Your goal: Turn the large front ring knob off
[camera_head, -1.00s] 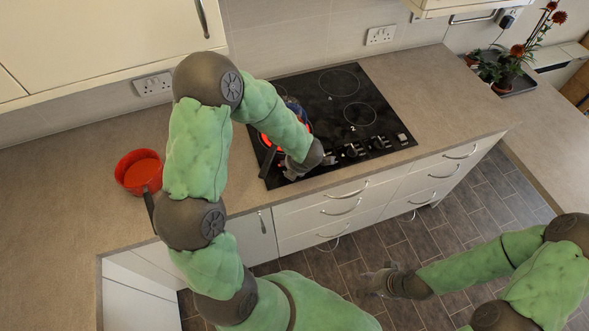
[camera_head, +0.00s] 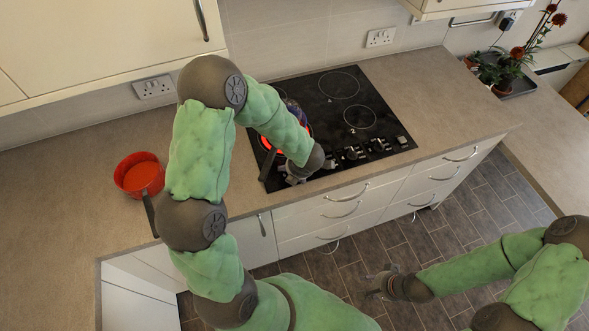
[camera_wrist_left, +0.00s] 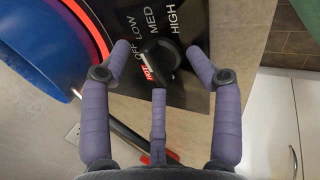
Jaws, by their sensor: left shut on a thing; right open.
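The black hob (camera_head: 385,100) is set in the worktop, with dark knobs along its front edge. Its large front ring (camera_head: 266,141) glows red, partly hidden by my left arm. In the left wrist view, the dark front ring knob (camera_wrist_left: 160,58) has OFF, LOW, MED and HIGH printed around it and a red HOT mark near it. My left gripper (camera_wrist_left: 158,66) has its purple fingers around this knob; in the head view the gripper (camera_head: 291,176) sits low over the hob's front left. My right gripper (camera_head: 378,284) is open and empty above the floor.
A blue pan (camera_wrist_left: 35,40) stands over the glowing ring, its dark handle pointing forward. A red pot (camera_head: 139,172) is on the worktop at left, its handle overhanging toward my left arm. Other hob knobs (camera_head: 378,146) lie to the right. Drawers with handles front the counter.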

